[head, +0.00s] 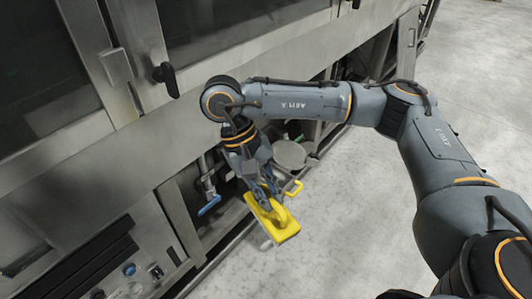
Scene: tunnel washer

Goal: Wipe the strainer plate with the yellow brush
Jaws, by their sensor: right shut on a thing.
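The yellow brush (283,231) is a flat yellow block with a raised handle. My right gripper (266,193) points down and is shut on the brush's handle. The brush hangs low in front of the machine's lower frame, its flat face tilted. A round grey disc (290,154) lies just behind and above the brush, beside my gripper. I cannot tell for certain whether this disc is the strainer plate; no holes show on it at this size. The brush looks apart from the disc. My left gripper does not show.
The steel washer (130,140) fills the left side, with a black knob (165,73) on its door. Open grey floor (340,230) lies to the right.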

